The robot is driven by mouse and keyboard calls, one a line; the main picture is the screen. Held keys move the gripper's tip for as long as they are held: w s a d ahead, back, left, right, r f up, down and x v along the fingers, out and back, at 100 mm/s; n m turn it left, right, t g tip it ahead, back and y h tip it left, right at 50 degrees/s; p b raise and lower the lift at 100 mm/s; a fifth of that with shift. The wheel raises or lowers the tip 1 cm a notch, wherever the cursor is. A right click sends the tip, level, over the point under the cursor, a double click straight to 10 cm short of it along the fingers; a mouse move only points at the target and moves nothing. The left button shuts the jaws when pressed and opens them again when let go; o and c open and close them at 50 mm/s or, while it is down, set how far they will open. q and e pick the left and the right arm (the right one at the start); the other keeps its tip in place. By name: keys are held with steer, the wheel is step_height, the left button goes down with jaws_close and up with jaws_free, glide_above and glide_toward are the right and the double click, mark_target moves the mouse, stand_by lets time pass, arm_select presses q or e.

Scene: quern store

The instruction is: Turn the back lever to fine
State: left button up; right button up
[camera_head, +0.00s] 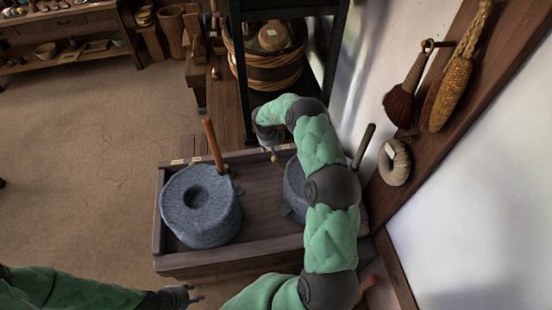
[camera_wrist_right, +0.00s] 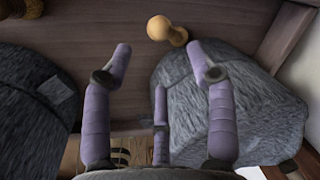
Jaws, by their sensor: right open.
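A wooden box (camera_head: 160,215) holds two grey stone querns. The left quern (camera_head: 200,205) has an upright orange-brown handle (camera_head: 212,145); the right quern (camera_head: 292,190) is largely hidden behind my right arm. In the right wrist view, a pale wooden knob (camera_wrist_right: 167,30) stands out from the wood beside the right quern (camera_wrist_right: 250,105), just beyond the open fingers of my right gripper (camera_wrist_right: 160,62) and not between them. I cannot tell whether this knob is the back lever's.
A dark handle (camera_head: 363,145) rises at the right quern near the white wall. A brush (camera_head: 405,95), a corn cob (camera_head: 455,85) and a ring (camera_head: 394,162) hang on the right. A wooden tub (camera_head: 265,72) stands behind. The floor at left is clear.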

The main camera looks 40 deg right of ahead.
steer(key=b, duration=0.4)
glide_toward(283, 167)
steer(key=w+f, duration=0.1)
steer(key=f, duration=0.1)
steer(key=w+f, duration=0.1)
steer(key=f, duration=0.1)
steer(key=w+f, duration=0.2)
steer(key=shift+r, duration=0.1)
jaws_close()
